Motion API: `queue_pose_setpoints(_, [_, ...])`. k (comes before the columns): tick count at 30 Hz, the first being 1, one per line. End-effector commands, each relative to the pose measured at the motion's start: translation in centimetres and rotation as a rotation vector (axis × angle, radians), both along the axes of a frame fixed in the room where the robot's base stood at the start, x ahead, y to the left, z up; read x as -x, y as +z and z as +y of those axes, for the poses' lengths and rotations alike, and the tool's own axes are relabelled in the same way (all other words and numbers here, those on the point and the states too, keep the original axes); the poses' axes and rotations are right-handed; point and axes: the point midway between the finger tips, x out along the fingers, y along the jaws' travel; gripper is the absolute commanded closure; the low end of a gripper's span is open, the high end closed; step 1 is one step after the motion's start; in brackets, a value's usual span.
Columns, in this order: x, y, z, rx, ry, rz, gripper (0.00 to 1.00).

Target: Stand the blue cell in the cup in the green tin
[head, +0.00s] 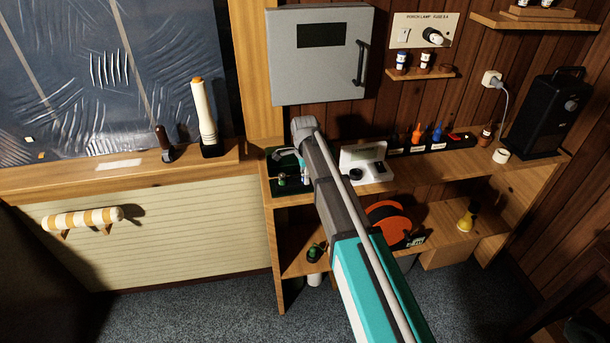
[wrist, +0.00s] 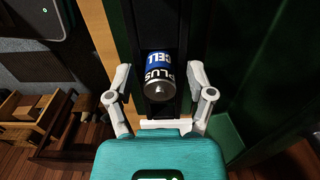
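I cannot make out the cup clearly. My gripper (wrist: 160,77) has its two pale fingers spread on either side of the cell, with gaps on both sides. In the head view, my gripper's end is over a dark green object (head: 287,158) at the bench's left end, partly hidden by my arm.
A white device (head: 364,161) stands just right of my arm. Several small coloured items (head: 420,136) are in a row behind it, near a black heater (head: 548,115). A grey cabinet (head: 320,75) hangs above. The lower shelf holds an orange disc (head: 389,225).

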Motion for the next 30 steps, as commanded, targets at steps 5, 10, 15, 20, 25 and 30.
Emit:
queue_pose_setpoints(5, [0.0,0.0,0.0,0.000,0.000,0.000,0.25])
queue_pose_setpoints(10, [0.0,0.0,0.0,0.000,0.000,0.000,0.25])
queue_pose_setpoints(15, [0.0,0.4,0.0,0.000,0.000,0.000,0.25])
queue_pose_setpoints(20, [0.0,1.2,0.0,0.000,0.000,0.000,0.25])
queue_pose_setpoints(25, [0.0,2.5,0.0,0.000,0.000,0.000,0.25])
queue_pose_setpoints(30, [0.0,3.8,0.0,0.000,0.000,0.000,0.25])
